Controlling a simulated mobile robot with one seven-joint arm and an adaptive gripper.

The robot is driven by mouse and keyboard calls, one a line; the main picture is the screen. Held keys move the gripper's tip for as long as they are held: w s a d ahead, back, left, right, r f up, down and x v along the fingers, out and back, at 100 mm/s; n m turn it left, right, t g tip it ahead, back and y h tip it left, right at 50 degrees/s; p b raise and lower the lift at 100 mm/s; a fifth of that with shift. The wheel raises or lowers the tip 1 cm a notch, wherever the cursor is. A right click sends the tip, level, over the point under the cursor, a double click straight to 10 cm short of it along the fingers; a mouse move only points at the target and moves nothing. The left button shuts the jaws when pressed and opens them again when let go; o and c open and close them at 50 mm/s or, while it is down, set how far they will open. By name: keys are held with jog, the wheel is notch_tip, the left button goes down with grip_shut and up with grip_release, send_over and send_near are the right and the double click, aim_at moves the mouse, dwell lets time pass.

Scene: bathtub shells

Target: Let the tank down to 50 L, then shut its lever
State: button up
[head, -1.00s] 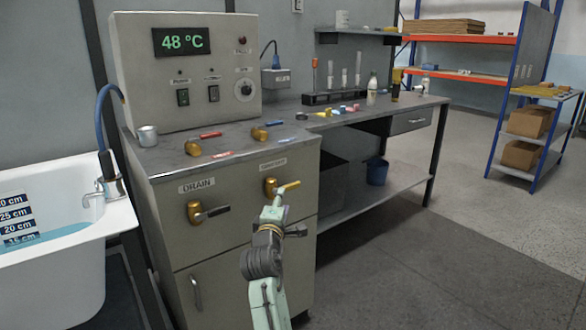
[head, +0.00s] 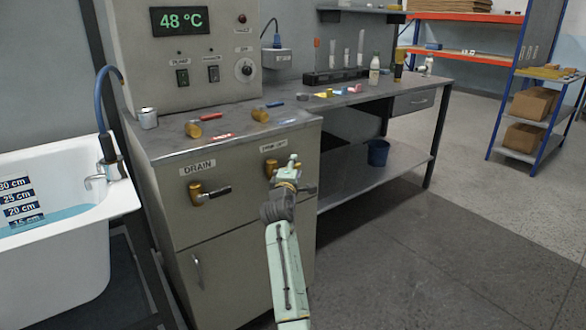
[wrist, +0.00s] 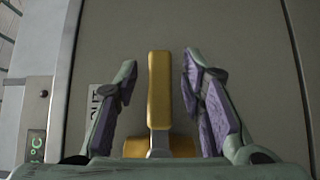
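The white tank (head: 112,222) stands at the left with bluish water (head: 60,216) in it. Its scale (head: 20,210) is marked in cm, and the water surface lies just below the 20 cm mark. On the cabinet front, the black-handled lever (head: 215,192) under the DRAIN label points right. To its right is a brass valve (head: 271,167) with a yellow lever, mostly hidden by my gripper (head: 293,160) in the head view. In the wrist view the yellow lever (wrist: 159,90) stands between the fingers of my open gripper (wrist: 160,64), with gaps on both sides.
The control box (head: 215,55) reads 48 °C. Red-handled and blue-handled valves (head: 194,129) and a metal cup (head: 148,118) are on the cabinet top. A bench (head: 385,97) with bottles and a tube rack extends right. The floor (head: 420,260) in front is clear.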

jog(key=shift+c, duration=0.4)
grip_shut()
dwell(0.5)
